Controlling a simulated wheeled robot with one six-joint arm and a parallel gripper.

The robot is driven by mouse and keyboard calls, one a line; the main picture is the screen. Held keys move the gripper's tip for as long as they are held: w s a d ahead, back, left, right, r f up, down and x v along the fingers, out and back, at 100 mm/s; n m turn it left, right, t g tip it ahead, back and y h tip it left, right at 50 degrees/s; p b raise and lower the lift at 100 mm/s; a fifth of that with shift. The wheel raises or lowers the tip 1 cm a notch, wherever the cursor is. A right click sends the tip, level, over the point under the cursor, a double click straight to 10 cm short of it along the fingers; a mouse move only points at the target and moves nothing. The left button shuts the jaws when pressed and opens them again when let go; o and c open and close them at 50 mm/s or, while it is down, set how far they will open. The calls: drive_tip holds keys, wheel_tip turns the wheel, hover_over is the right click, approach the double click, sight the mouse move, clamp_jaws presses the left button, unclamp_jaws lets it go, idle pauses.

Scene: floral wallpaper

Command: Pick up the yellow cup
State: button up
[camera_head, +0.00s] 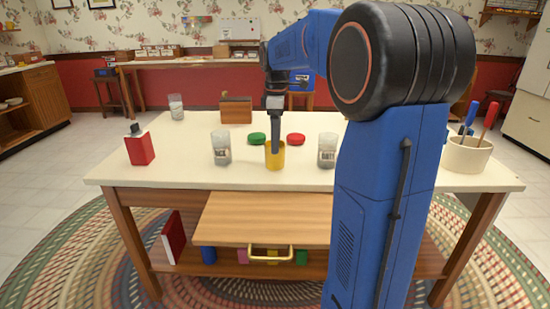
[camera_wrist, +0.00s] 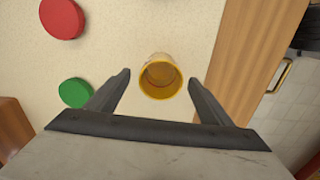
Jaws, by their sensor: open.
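The yellow cup (camera_head: 275,157) stands upright on the cream tabletop, near the middle of its front edge. My gripper (camera_head: 275,146) is directly over it in the head view, pointing down, and hides part of its rim. In the wrist view the yellow cup (camera_wrist: 160,77) shows from above, its open mouth towards the camera. My gripper (camera_wrist: 160,82) is open there, with one finger on each side of the cup and visible gaps between. Nothing is held. I cannot tell how far the fingertips reach down beside the cup.
Clear glasses stand left (camera_head: 221,148) and right (camera_head: 326,150) of the cup. Behind it lie a green disc (camera_head: 257,138) and a red disc (camera_head: 296,139). A red container (camera_head: 139,147) is at the left, a utensil crock (camera_head: 467,156) at the right. A drawer (camera_head: 262,218) is below the front edge.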

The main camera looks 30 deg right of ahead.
drive_tip(key=shift+a+f, duration=0.15)
drive_tip(key=shift+f, duration=2.15)
drive_tip(key=c, duration=1.2)
